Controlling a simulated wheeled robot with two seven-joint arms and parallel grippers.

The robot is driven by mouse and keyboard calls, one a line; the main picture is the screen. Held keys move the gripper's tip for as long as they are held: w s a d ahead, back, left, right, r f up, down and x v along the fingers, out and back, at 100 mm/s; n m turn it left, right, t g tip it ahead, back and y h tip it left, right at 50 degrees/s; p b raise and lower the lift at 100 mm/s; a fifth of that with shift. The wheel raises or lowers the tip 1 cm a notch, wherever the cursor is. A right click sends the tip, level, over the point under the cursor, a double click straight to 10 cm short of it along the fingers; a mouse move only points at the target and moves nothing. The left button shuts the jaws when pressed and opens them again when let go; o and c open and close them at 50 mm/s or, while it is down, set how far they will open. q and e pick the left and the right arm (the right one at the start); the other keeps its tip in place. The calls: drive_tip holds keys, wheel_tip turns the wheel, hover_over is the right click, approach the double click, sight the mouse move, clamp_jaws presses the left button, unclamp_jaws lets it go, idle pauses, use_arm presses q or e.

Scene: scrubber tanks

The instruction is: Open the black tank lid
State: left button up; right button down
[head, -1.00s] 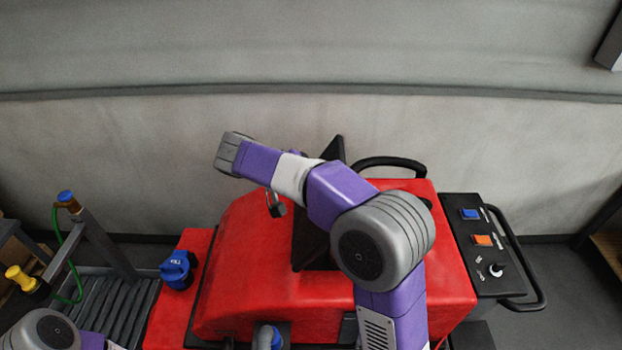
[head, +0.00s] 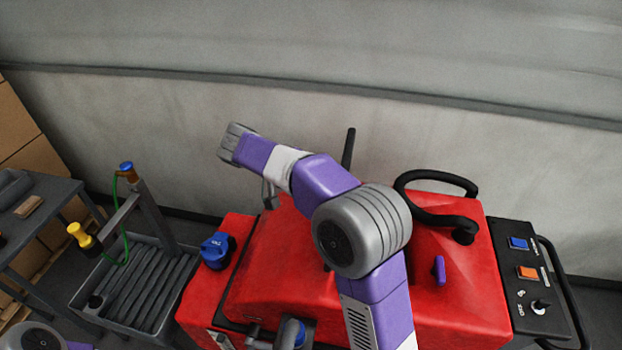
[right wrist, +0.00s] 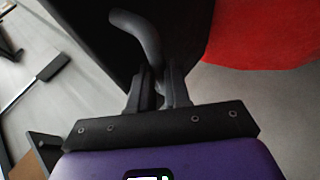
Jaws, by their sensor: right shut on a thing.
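The black tank lid (head: 348,150) stands raised, nearly edge-on, above the red scrubber body (head: 275,255) in the head view; my right arm covers most of it. In the right wrist view the lid (right wrist: 85,25) is a dark panel. A bent dark-grey handle (right wrist: 143,38) on it runs down between my right fingers. My right gripper (right wrist: 160,90) is shut on this handle. In the head view the right gripper (head: 270,194) is partly hidden behind my wrist. Only a piece of my left arm shows at the lower left; its gripper is out of view.
A blue cap (head: 216,250) sits on the scrubber's left side. A black hose (head: 440,178) and a control panel (head: 525,270) are at the right. A grey ribbed tray (head: 130,290) with a green hose stands left. A table (head: 45,205) is farther left. A wall is behind.

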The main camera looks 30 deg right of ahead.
drive_tip(key=shift+s+f, duration=0.1)
drive_tip(key=shift+f, duration=0.4)
drive_tip(key=c, duration=1.3)
unclamp_jaws()
drive_tip(key=shift+d, duration=0.1)
drive_tip(key=shift+o, duration=1)
drive_tip(key=shift+d, duration=0.2)
drive_tip(key=v, duration=0.8)
